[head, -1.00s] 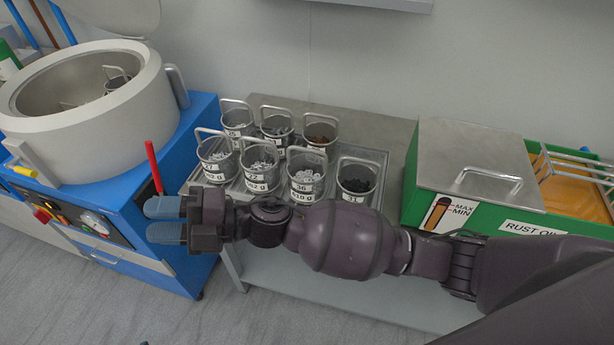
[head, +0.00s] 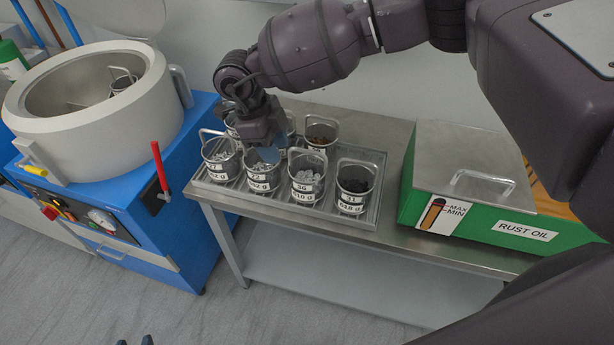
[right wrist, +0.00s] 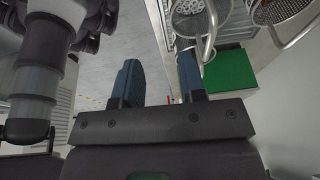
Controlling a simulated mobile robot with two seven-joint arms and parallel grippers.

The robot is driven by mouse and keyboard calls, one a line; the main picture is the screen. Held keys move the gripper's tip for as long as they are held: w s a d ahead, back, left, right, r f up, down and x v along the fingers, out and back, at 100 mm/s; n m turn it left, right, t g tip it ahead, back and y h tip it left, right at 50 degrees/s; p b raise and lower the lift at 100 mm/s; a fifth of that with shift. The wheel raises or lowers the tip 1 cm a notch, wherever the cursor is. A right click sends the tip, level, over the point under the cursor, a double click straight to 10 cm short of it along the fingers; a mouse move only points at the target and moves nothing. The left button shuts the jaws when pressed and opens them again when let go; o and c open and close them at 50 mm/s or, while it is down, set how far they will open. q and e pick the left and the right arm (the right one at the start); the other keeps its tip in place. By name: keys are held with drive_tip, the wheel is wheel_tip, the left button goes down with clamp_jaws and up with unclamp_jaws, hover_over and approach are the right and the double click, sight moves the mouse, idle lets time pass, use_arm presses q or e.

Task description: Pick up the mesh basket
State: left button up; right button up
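Several round mesh baskets with handles and number labels stand in a tray (head: 228,190) on the steel table. A basket handle (right wrist: 211,38) shows to the right of the fingers there. Two dark tips, seemingly my left gripper (head: 134,342), barely show at the bottom edge.
A round open machine (head: 95,125) with a basket inside stands on a blue cabinet at left, with a red lever (head: 160,168). A green rust oil box (head: 470,215) with a metal lid is at right. The back wall is close behind the table.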

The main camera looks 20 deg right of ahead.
sight(308, 151)
drive_tip(key=w+d+r+t+h, duration=0.1)
drive_tip(key=w+d+r+h, duration=0.1)
drive_tip(key=w+d+r, duration=0.15)
drive_tip(key=x, duration=0.5)
drive_tip(key=p+x, duration=0.1)
drive_tip(key=x, duration=0.4)
drive_tip(key=shift+s+d+f, duration=0.15)
drive_tip(key=shift+s+f, duration=0.1)
drive_tip(key=shift+f, duration=0.1)
clamp_jaws()
drive_tip(key=shift+r, duration=0.1)
idle(0.9)
